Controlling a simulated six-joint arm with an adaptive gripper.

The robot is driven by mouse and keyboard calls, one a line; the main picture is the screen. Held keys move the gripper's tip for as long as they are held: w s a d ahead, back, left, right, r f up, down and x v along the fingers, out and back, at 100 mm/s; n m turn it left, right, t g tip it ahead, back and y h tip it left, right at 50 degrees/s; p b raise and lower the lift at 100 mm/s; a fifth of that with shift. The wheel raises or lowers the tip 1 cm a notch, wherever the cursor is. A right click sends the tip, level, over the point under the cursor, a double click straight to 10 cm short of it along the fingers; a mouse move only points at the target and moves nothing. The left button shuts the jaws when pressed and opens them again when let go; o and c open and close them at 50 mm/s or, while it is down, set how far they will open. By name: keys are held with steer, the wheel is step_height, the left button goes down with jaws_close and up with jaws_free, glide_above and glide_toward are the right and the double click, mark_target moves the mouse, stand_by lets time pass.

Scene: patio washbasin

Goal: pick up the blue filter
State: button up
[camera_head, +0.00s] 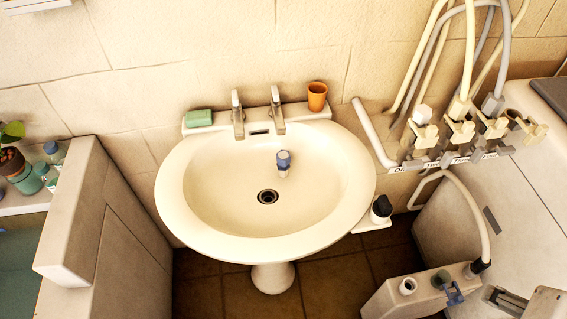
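A small blue-topped piece with a pale grey lower part (283,161) stands inside the white washbasin (180,212), on the back slope of the bowl above the drain. It is the likeliest blue filter, but it is too small to make out in detail. Another blue part (452,293), shaped like a clip or valve, sits at the side of a cream box at the lower right.
Two taps (238,115), a green soap bar (198,118) and an orange cup (317,97) stand along the basin's back edge. A dark-topped item (381,208) is right of the basin. Hoses and valves crowd the upper right. The cream box (385,300) has a hose attached.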

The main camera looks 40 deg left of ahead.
steer(key=shift+w, duration=0.1)
steer(key=w+a+r+n+t, duration=0.1)
steer(key=w+r+t, duration=0.3)
steer(key=w, duration=0.5)
steer(key=w+a+r+n+t, duration=0.1)
steer(key=w+r+t, duration=0.1)
steer(key=w+r, duration=0.55)
steer(key=w+a+f+n+t+y, duration=0.15)
steer(key=w+a+n+y, duration=0.3)
steer(key=w+a, duration=0.85)
steer(key=n+g+y, duration=0.5)
steer(key=n+g, duration=0.1)
glide_above(286, 159)
steer(key=w+d, duration=0.6)
steer(key=d, duration=0.4)
step_height(286, 159, down, 22)
steer(key=s+a+f+g, duration=0.1)
steer(key=s+a+f, duration=0.1)
steer(key=f, duration=0.1)
steer(key=s+a+f+g, duration=0.1)
steer(key=s+a+f, duration=0.1)
steer(key=s+f, duration=0.1)
steer(key=s+a+f+n+g, duration=0.1)
steer(key=s+f, duration=0.1)
steer(key=f, duration=0.2)
steer(key=shift+s+a+f, duration=0.1)
steer(key=shift+s+a, duration=0.25)
steer(key=shift+a, duration=0.05)
